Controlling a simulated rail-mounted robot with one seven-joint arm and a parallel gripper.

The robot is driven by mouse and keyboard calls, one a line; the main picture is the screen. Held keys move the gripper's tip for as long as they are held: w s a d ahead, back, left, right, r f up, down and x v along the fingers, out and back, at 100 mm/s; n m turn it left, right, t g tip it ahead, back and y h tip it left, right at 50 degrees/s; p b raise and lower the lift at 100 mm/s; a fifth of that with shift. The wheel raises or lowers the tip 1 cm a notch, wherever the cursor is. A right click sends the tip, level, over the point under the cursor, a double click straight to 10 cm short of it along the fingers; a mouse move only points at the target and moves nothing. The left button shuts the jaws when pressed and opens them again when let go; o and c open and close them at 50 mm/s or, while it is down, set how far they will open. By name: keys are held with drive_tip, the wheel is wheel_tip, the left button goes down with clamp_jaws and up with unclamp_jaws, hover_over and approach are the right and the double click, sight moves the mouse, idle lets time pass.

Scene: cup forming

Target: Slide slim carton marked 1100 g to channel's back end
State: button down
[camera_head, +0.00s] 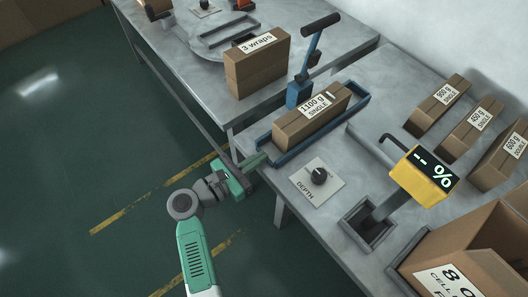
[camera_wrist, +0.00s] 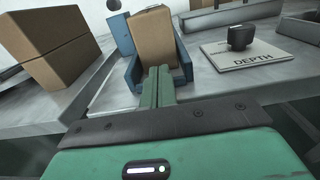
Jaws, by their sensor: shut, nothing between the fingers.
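The slim carton marked 1100 g SINGLE (camera_head: 313,116) lies lengthwise in a blue channel (camera_head: 291,156) on the grey table. Blue channel shows beyond the carton's far end. My gripper (camera_head: 258,160) is shut and empty at the channel's near, open end, pointing along it. In the wrist view the closed fingers (camera_wrist: 159,84) point at the near end face of the carton (camera_wrist: 154,38), between the channel walls (camera_wrist: 133,74). I cannot tell whether the fingertips touch the carton.
A blue lever press (camera_head: 299,92) stands beside the channel's left side. A box marked 3 wraps (camera_head: 257,66) is left of it. A DEPTH dial (camera_head: 319,176) and a yellow % meter (camera_head: 424,177) are to the right. Several marked cartons (camera_head: 437,104) lie at the far right.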

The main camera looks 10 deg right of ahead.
drive_tip(key=p+v, duration=0.1)
drive_tip(key=v, duration=0.9)
drive_tip(key=shift+p, duration=0.35)
